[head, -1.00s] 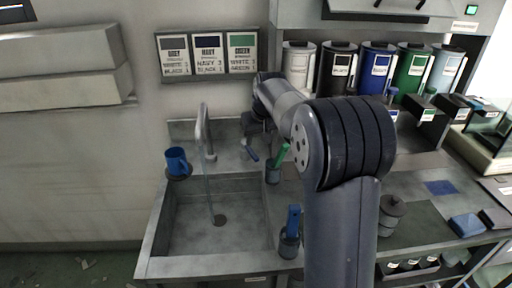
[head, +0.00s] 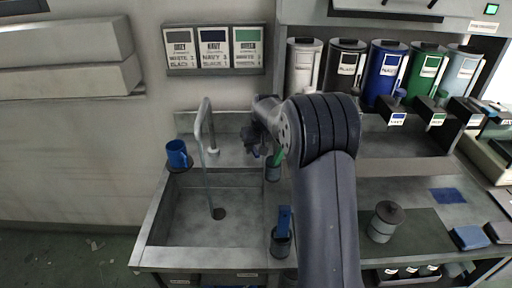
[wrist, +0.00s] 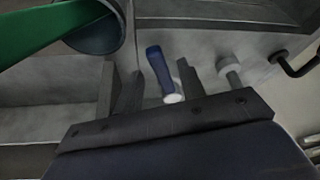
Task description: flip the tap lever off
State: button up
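The tap (head: 205,112) stands at the back of the sink, and a thin stream of water (head: 207,182) falls from its spout towards the drain. The tap lever shows in the wrist view as a short blue handle (wrist: 157,68) with a pale round end. My gripper (head: 254,146) is low behind the sink's right back corner and mostly hides the lever in the head view. In the wrist view my gripper (wrist: 148,82) is open, its fingers on either side of the blue lever with gaps showing. I cannot tell how deep the lever sits between them.
A green-handled brush (head: 279,156) stands in a cup close to my gripper; its green handle (wrist: 45,28) crosses the wrist view's upper left. A blue brush (head: 284,220) stands in another cup at the sink's right. A blue mug (head: 177,154) sits on the left ledge.

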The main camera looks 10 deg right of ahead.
jog(key=shift+w+f, duration=0.2)
jog(key=shift+f, duration=0.2)
grip_shut()
dwell(0.4)
